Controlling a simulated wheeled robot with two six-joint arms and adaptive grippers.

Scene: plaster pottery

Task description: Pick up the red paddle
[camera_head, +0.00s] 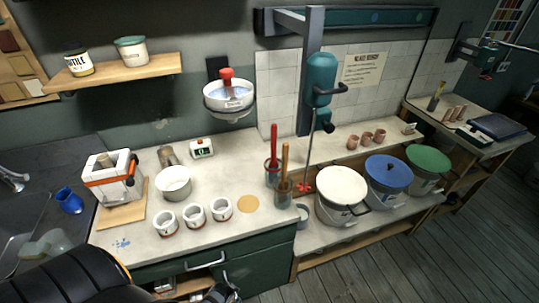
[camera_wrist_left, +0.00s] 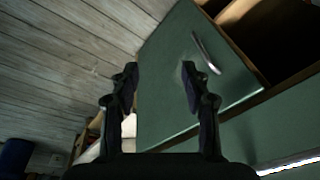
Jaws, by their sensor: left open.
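The red paddle (camera_head: 274,140) stands upright in a glass jar (camera_head: 271,178) near the right end of the pale worktop. Its lower end is in the jar and partly hidden. A wooden-coloured paddle (camera_head: 284,160) stands in a second jar (camera_head: 284,193) just in front and to the right. My left gripper (camera_wrist_left: 160,80) is open and empty in the left wrist view, facing a green cabinet front with a metal handle. In the head view only a dark part of it shows at the bottom edge, below the worktop and well away from the red paddle. My right gripper is not in view.
Three white cups (camera_head: 194,213) and a white bowl (camera_head: 174,183) stand on the worktop (camera_head: 225,172) left of the jars. A cork-coloured disc (camera_head: 248,204) lies in front. A teal mixer (camera_head: 320,80) and lidded buckets (camera_head: 341,186) stand to the right.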

